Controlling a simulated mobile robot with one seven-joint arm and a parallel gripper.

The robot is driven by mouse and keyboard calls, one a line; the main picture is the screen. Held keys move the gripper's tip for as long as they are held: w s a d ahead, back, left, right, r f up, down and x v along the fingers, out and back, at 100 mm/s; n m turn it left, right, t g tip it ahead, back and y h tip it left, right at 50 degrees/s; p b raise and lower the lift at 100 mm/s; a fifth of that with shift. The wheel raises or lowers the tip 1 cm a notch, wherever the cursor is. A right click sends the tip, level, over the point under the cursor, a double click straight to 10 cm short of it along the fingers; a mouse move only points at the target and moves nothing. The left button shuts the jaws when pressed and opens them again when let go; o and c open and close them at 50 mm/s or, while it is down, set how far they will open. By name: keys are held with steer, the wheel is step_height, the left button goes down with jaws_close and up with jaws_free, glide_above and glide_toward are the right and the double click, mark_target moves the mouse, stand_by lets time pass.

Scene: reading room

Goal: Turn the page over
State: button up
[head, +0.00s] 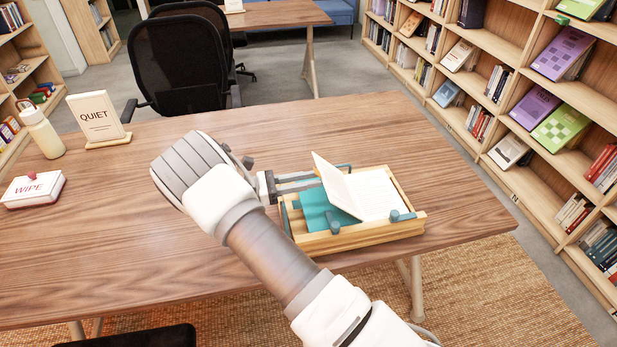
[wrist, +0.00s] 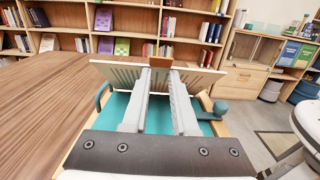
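An open book lies in a wooden cradle (head: 330,240) on the table. Its page (head: 338,185) stands raised and tilted over the teal left side (head: 316,208), while white pages (head: 378,192) lie on the right. My gripper (head: 318,180) reaches in from the left, with its two fingers at the left face of the raised page. In the wrist view my fingers (wrist: 164,74) run up to the page (wrist: 118,72), with a gap between them. A small brown piece (wrist: 160,62) shows at the fingertips. Whether they touch the page is unclear.
A QUIET sign (head: 97,117), a cream bottle (head: 42,133) and a WIPE box (head: 34,190) stand at the table's left. Teal clips (head: 402,216) sit on the cradle. The table (head: 150,250) is clear around it. A black chair (head: 184,65) stands behind; bookshelves (head: 530,110) line the right.

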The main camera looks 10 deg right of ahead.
steer(key=o, duration=0.5)
steer(key=shift+r, duration=0.15)
